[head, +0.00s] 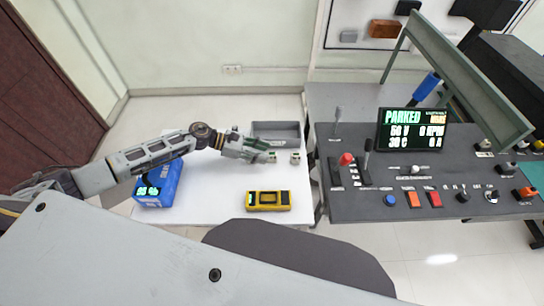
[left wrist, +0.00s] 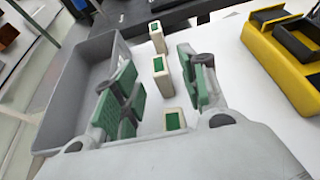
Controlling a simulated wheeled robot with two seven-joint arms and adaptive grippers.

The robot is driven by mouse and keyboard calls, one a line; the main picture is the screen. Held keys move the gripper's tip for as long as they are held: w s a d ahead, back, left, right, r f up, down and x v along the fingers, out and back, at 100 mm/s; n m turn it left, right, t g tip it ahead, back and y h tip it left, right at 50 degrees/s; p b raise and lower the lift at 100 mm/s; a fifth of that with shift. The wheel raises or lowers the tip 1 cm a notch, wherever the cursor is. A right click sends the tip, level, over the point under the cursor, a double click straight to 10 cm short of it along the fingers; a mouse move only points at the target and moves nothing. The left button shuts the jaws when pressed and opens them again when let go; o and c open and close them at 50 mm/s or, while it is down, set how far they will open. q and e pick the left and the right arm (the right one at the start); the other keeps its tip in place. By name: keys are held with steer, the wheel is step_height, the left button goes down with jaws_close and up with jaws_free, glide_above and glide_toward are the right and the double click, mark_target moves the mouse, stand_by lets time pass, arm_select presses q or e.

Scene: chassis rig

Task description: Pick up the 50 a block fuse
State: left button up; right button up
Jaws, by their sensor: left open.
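Three small cream block fuses with green faces stand in a row on the white table in the left wrist view: a far one (left wrist: 157,40), a middle one (left wrist: 164,85) and a near one (left wrist: 173,121), partly cut off by my gripper body. Their ratings are too small to read, so I cannot tell which is the 50 A one. In the head view one fuse (head: 295,158) shows just right of my left gripper (head: 268,153). My left gripper is open, its green-padded fingers (left wrist: 158,72) on either side of the row in the picture. I see no fuse gripped. My right gripper is out of view.
A grey open tray (head: 277,127) lies behind the gripper, close to it in the left wrist view. A yellow meter (head: 268,201) lies on the table's near side. A blue box with a display (head: 158,187) stands at left. The control console (head: 430,185) borders the right.

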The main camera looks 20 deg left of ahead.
mark_target(272, 157)
arm_select(q)
steer(key=shift+p+x, duration=0.3)
steer(key=shift+x, duration=1.05)
steer(key=shift+c, duration=0.8)
jaws_close()
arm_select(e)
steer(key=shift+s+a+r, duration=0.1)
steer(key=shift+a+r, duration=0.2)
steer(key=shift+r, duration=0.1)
arm_select(q)
steer(key=shift+w+r, duration=0.1)
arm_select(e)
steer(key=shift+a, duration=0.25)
